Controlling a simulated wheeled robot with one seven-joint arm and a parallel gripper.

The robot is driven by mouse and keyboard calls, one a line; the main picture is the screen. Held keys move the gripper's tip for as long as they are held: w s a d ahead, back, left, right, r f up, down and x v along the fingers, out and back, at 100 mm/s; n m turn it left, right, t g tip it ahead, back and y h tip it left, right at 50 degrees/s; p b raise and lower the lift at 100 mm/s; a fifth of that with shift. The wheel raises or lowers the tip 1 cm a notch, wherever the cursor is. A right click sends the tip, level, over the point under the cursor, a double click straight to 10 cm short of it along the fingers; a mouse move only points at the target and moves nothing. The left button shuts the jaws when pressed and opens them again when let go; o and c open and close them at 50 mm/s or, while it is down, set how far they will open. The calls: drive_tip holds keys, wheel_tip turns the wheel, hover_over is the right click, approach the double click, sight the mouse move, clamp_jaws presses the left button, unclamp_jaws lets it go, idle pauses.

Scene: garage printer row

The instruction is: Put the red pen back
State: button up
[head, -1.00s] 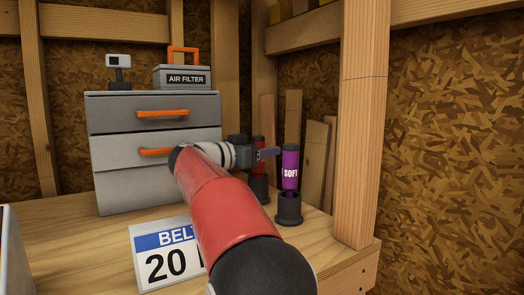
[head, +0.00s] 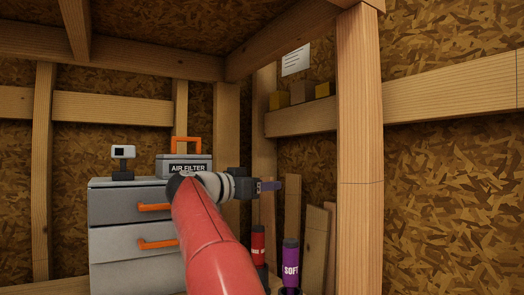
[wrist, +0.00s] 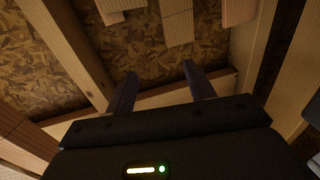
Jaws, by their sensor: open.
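The red pen (head: 258,244) stands upright to the right of my arm in the head view, its lower part partly hidden by the arm. A purple pen marked SOFT (head: 290,262) stands upright just right of it in a dark holder (head: 290,291). My gripper (head: 274,185) is above both pens, apart from them. In the wrist view my gripper (wrist: 160,92) has its two fingers spread with nothing between them.
A grey drawer cabinet (head: 130,215) with orange handles stands at left, with an AIR FILTER box (head: 184,168) and a small device (head: 123,163) on top. A wooden post (head: 360,160) rises at right. Wood offcuts (head: 316,240) lean behind the pens.

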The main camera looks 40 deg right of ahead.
wheel_tip(320, 180, up, 6)
idle(0.4)
drive_tip(key=shift+r, duration=0.1)
idle(0.4)
